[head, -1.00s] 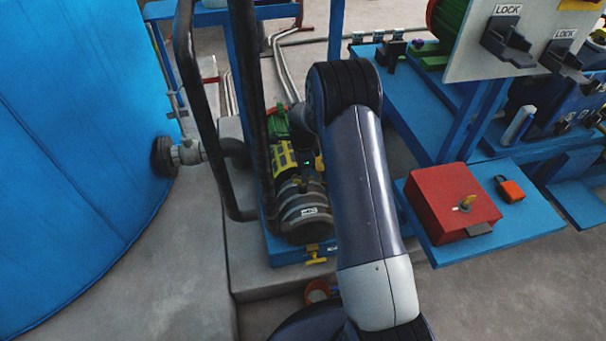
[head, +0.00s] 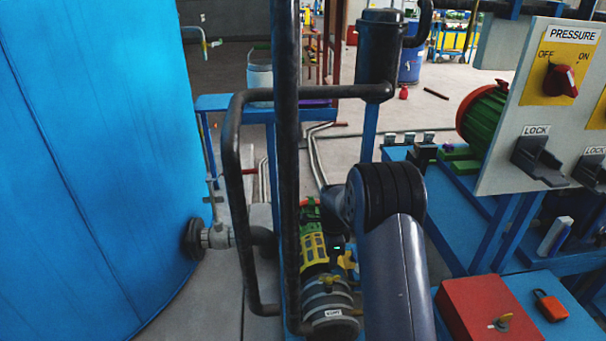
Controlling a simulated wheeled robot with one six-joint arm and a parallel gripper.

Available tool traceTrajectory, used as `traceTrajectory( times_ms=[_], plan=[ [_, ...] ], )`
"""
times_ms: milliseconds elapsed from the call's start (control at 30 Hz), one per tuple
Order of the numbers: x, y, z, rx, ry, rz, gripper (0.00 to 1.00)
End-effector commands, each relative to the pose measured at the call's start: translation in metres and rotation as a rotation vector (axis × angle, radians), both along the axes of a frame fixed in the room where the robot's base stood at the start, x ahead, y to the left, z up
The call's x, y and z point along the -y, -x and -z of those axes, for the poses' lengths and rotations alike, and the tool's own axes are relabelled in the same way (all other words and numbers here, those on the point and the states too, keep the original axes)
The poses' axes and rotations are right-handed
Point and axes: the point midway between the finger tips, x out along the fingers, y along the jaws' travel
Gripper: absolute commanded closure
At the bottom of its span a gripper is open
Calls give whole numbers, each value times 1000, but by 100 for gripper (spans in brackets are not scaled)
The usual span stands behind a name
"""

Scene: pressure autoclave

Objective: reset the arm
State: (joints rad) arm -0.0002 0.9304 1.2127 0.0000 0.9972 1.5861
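My arm rises from the bottom of the head view, right of the middle, with its dark ribbed joint at the top.
A large blue tank (head: 90,170) fills the left. Black pipes (head: 287,130) stand left of my arm. At right are a panel with a red pressure knob (head: 562,81), a red box (head: 480,308) and an orange padlock (head: 550,305) on a blue shelf. Open floor lies behind.

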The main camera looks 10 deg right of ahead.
Motion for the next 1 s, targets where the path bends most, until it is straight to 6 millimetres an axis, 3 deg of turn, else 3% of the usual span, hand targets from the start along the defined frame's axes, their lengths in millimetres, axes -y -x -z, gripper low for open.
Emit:
traceTrajectory(
  times_ms=[300, 500, 600, 1000],
  plan=[
    [0, 1, 63, -5, 0, 0, 60],
    [0, 1, 92, -2, 0, 0, 60],
    [0, 1, 100, -2, 0, -2, 60],
    [0, 0, 97, -1, 0, -40, 60]
  ],
)
